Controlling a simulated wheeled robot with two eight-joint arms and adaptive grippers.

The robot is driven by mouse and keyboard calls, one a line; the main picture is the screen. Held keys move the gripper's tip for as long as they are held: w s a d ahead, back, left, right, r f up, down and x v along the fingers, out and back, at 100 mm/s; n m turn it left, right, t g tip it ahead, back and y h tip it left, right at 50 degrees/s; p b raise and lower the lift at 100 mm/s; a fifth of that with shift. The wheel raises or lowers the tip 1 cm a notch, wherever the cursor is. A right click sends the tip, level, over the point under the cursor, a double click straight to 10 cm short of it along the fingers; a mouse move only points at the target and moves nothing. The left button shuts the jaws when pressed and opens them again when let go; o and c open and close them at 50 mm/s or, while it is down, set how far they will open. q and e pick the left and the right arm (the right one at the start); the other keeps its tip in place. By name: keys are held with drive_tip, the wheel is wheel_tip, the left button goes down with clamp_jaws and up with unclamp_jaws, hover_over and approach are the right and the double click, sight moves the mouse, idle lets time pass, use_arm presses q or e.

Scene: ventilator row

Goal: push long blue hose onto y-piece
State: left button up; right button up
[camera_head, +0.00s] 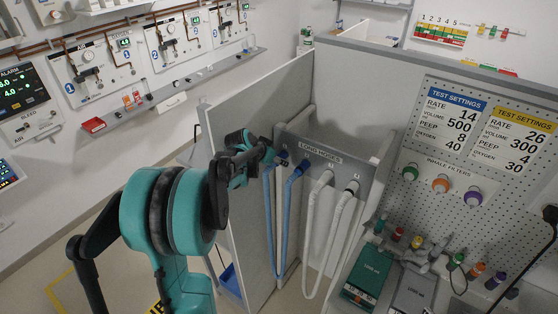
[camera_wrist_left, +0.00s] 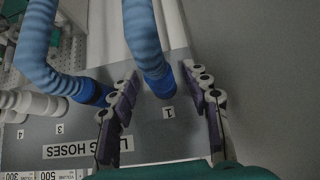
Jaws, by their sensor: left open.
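The long blue hose (camera_head: 291,215) hangs as a loop from the grey LONG HOSES rack (camera_head: 318,160). In the left wrist view, the blue hose (camera_wrist_left: 145,42) has one dark blue cuffed end at slot 1 and the other at the neighbouring slot. My left gripper (camera_wrist_left: 162,76) is open, with one finger on each side of the slot 1 end; I cannot tell whether they touch it. In the head view, my left gripper (camera_head: 270,152) is at the rack's left end, partly hiding that hose end. A grey branched fitting (camera_head: 424,258), possibly the y-piece, lies on the right-hand surface. My right gripper is not in view.
A long white hose (camera_head: 310,235) hangs beside the blue one. A tall grey partition (camera_head: 255,120) stands just left of the rack. Right of it are a teal case (camera_head: 368,275), coloured caps and a pegboard (camera_head: 405,150) with test settings cards.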

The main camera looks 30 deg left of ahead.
use_arm(q)
clamp_jaws()
drive_tip(key=shift+s+f, duration=0.1)
idle(0.5)
drive_tip(key=shift+s+a, duration=0.2)
drive_tip(key=shift+s, duration=2.4)
